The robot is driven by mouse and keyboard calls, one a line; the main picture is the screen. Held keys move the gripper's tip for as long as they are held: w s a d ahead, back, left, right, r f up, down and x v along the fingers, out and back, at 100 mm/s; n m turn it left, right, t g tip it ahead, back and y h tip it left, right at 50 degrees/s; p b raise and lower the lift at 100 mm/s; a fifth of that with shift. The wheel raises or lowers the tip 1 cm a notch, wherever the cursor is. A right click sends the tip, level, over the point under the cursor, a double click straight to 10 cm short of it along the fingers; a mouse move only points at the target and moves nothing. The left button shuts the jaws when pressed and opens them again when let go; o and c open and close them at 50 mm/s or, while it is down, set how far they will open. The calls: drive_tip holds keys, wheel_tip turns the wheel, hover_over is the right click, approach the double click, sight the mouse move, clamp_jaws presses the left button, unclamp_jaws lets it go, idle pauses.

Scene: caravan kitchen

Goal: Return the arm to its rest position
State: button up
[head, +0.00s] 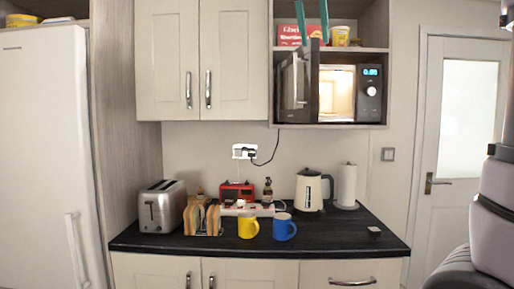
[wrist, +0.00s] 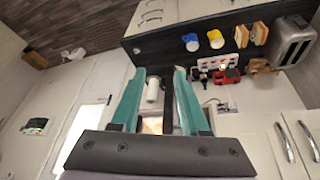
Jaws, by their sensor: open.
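My gripper (head: 314,42) hangs down from the top edge of the head view, its two teal fingers apart with nothing between them. The fingertips overlap the upper shelf and the top of the open microwave door in the picture. In the wrist view my gripper (wrist: 160,69) shows both teal fingers spread. A white upright roll (wrist: 153,90) and a dark panel show beyond the gap between them. Most of my arm is out of view; parts of my own body show at the right edge of the head view.
The microwave (head: 369,95) is lit, its door (head: 298,82) swung open. The black worktop (head: 335,236) carries a toaster (head: 161,207), toast rack (head: 203,219), yellow mug (head: 248,227), blue mug (head: 284,228), kettle (head: 309,190) and paper roll (head: 347,186). A red box (head: 290,34) stands on the shelf.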

drive_tip(key=s+d+f+t+y, duration=0.1)
drive_tip(key=d+f, duration=0.3)
drive_tip(key=f, duration=0.5)
drive_tip(key=s+d+f+t+y, duration=0.1)
drive_tip(key=s+d+f, duration=0.2)
drive_tip(key=f, duration=0.6)
drive_tip(key=s+d+f+t+y, duration=0.1)
drive_tip(key=d+f, duration=0.4)
drive_tip(key=f, duration=0.5)
drive_tip(key=shift+s+n+y, duration=0.3)
drive_tip(key=shift+s+y, duration=0.25)
drive_tip(key=shift+y, duration=0.05)
